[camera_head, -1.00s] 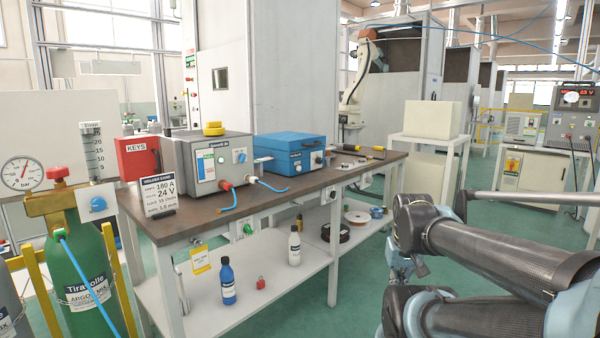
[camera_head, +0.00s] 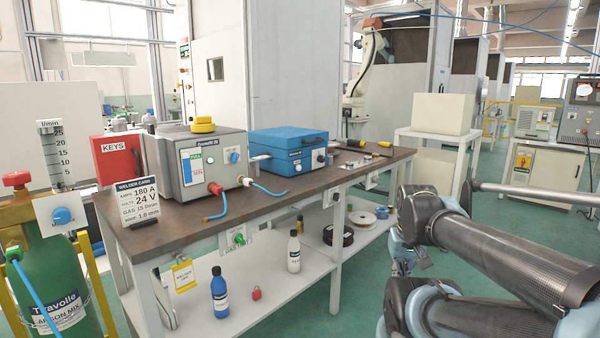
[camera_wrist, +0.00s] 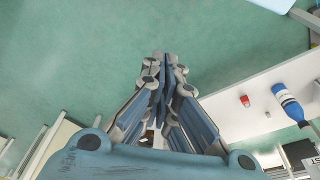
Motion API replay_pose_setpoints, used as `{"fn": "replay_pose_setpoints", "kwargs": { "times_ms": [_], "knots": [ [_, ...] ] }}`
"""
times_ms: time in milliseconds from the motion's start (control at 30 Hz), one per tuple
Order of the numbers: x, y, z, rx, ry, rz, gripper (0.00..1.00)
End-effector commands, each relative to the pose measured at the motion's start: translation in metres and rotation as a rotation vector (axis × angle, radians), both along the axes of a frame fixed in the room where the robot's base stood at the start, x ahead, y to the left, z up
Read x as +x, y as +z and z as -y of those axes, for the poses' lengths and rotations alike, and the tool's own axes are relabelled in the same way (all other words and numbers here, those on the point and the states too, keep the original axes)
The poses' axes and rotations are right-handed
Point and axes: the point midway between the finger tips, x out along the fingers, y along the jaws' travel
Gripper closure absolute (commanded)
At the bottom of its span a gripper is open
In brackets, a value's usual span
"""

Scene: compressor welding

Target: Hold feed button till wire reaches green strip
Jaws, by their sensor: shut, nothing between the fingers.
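My gripper (camera_wrist: 161,62) is shut and empty over green floor in the wrist view, apart from the bench. In the head view it is mostly hidden behind my arm. A grey machine (camera_head: 205,165) stands on the bench with a knob and a panel carrying green and red bands (camera_head: 197,165); I cannot tell whether this is the green strip. A blue case (camera_head: 287,150) beside it has round controls on its front. Below the bench top is a green button or knob (camera_head: 239,239) on a white plate. I cannot make out which control is the feed button, nor the wire tip.
The brown bench top (camera_head: 165,232) carries a welder card (camera_head: 137,203) and small parts. The lower shelf (camera_head: 200,300) holds a blue bottle (camera_head: 220,294), a white bottle (camera_head: 294,252) and spools. A green gas cylinder (camera_head: 62,298) stands at left. Floor is clear between bench and arm.

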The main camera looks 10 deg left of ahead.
Motion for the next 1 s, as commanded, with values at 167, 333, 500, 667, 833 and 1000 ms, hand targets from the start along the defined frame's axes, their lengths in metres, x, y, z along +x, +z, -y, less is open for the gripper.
{"fn": "replay_pose_setpoints", "kwargs": {
  "times_ms": [167, 333, 500, 667, 833, 1000],
  "knots": [
    [0.021, 0.013, -0.005, 0.003, 0.021, 0.038, 1.00],
    [0.073, 0.040, -0.018, 0.012, 0.064, 0.119, 1.00],
    [0.132, 0.066, -0.035, 0.023, 0.109, 0.208, 1.00],
    [0.188, 0.086, -0.056, 0.036, 0.150, 0.289, 1.00],
    [0.249, 0.103, -0.082, 0.051, 0.192, 0.378, 1.00],
    [0.309, 0.116, -0.112, 0.070, 0.232, 0.465, 1.00]
  ]
}}
